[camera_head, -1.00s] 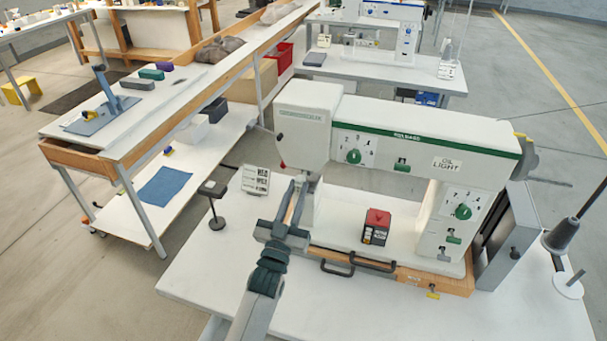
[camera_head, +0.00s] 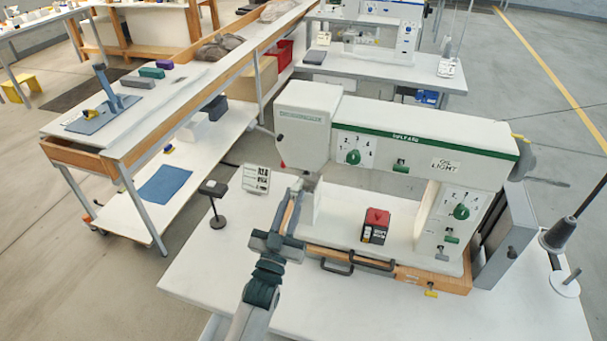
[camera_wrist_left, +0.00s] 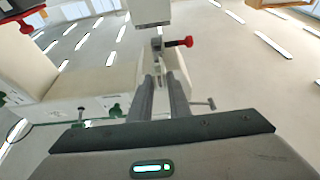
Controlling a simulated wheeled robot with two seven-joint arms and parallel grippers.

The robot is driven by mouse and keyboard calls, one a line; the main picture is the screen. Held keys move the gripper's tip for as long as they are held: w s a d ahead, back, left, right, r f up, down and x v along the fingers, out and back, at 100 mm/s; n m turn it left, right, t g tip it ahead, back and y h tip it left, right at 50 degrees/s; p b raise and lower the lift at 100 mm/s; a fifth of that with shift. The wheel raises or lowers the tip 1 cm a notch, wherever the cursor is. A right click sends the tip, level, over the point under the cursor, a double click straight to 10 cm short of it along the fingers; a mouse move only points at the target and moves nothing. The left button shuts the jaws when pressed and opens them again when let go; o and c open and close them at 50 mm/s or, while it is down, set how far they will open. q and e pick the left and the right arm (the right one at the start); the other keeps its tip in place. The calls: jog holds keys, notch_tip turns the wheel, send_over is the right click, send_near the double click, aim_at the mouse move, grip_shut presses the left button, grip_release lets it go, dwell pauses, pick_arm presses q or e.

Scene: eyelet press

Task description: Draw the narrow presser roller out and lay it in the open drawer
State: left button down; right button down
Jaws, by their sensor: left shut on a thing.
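My left gripper (camera_head: 298,186) is below the head (camera_head: 302,125) of the white sewing machine, just left of its post. In the left wrist view the two fingers (camera_wrist_left: 165,92) are close together, pointing at the presser bar (camera_wrist_left: 157,45) with its red-tipped lever (camera_wrist_left: 187,42). The gripper is shut on the narrow presser roller, mostly hidden between the fingers; I cannot tell whether it is still on its mount. The wooden front (camera_head: 420,276) of the machine base carries dark handles (camera_head: 372,262).
A red-topped box (camera_head: 375,226) stands on the machine bed. A small card (camera_head: 256,180) and a black stand (camera_head: 214,204) are to the left on the white table (camera_head: 340,310). A thread cone (camera_head: 560,234) stands at the right. The table's front is mostly clear.

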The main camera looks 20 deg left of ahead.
pick_arm(q)
jog(key=shift+s, duration=0.6)
dwell(0.3)
jog(key=shift+s+f, duration=0.3)
jog(key=shift+s, duration=0.1)
jog(key=s+r+b+v, duration=0.1)
jog(key=r+b+v, duration=0.1)
jog(key=b+v, duration=0.8)
jog(key=s+f, duration=0.1)
jog(key=s, duration=0.5)
jog(key=shift+a+f+y, duration=0.25)
jog(key=shift+a+y, duration=0.15)
